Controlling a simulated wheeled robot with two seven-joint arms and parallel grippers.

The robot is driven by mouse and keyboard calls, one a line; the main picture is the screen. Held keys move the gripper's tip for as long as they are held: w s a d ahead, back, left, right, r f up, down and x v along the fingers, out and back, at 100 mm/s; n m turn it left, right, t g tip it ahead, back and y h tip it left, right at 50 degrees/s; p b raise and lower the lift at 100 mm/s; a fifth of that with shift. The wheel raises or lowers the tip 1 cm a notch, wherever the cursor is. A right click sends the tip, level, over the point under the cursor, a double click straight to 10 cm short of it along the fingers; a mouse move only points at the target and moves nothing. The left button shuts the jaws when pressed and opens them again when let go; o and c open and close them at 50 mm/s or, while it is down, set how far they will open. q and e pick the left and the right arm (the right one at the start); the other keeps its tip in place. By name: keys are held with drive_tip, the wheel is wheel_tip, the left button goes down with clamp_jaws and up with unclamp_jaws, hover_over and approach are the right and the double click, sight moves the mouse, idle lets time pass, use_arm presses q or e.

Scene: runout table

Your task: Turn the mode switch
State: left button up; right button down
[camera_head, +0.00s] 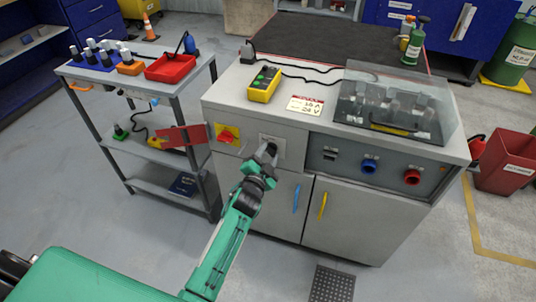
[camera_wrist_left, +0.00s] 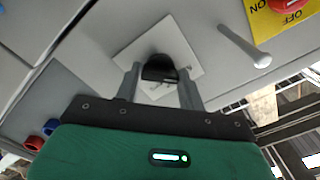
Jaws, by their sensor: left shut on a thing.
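The mode switch is a black knob (camera_wrist_left: 159,68) on a white square plate (camera_wrist_left: 184,45), seen in the left wrist view. In the head view its plate (camera_head: 272,142) is on the grey cabinet's front, and the knob is largely hidden by my gripper. My left gripper (camera_head: 268,152) is at the plate. In the left wrist view its two grey fingers (camera_wrist_left: 160,80) stand on either side of the knob and are shut on it. The knob's pointer direction is not clear. My right gripper is not in view.
A red rotary switch on a yellow plate (camera_head: 228,136) is left of the mode switch. Blue (camera_head: 296,198) and yellow (camera_head: 322,205) door handles are below. Blue (camera_head: 369,166) and red (camera_head: 411,177) sockets are to the right. A yellow device (camera_head: 264,84) lies on top. A cart (camera_head: 160,185) stands left.

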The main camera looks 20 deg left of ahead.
use_arm(q)
drive_tip(key=shift+f, duration=0.1)
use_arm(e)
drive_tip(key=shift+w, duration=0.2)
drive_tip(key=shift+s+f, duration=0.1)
use_arm(q)
drive_tip(key=o, duration=0.7)
drive_tip(key=shift+o, duration=1.4)
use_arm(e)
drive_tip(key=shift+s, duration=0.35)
use_arm(q)
drive_tip(key=s, duration=1.4)
drive_tip(key=shift+a, duration=0.25)
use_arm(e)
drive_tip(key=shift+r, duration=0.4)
